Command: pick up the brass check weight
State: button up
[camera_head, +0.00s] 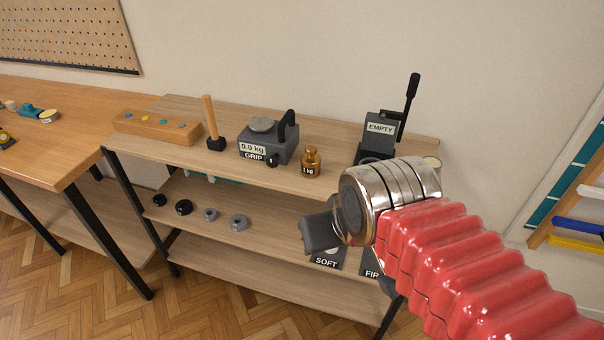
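The brass check weight (311,164) stands upright on the top board of the wooden shelf unit, labelled "1 kg". It has a knob on top and looks clear on all visible sides. My gripper (318,235) shows at the end of my red-sleeved arm, to the right of and below the weight in the picture. It is apart from the weight. Only one dark finger block shows clearly, so I cannot tell how far the fingers are apart. The arm hides the right part of the shelf.
A grey scale reading "0.0 kg" (268,143) marked "GRIP" stands just left of the weight. A lever device marked "EMPTY" (381,128) stands to the right. A wooden-handled tool (211,125) and a wooden block (158,127) are farther left.

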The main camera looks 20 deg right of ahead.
aim_at(311, 160)
jog(key=u, duration=0.4)
jog(key=k, duration=0.55)
jog(key=u, duration=0.95)
jog(key=k, duration=0.65)
jog(key=u, duration=0.35)
jog(key=i, duration=1.3)
jog(key=z, duration=0.7)
jog(key=i, duration=0.5)
jog(key=z, duration=0.7)
jog(key=i, duration=0.45)
jog(key=z, duration=0.3)
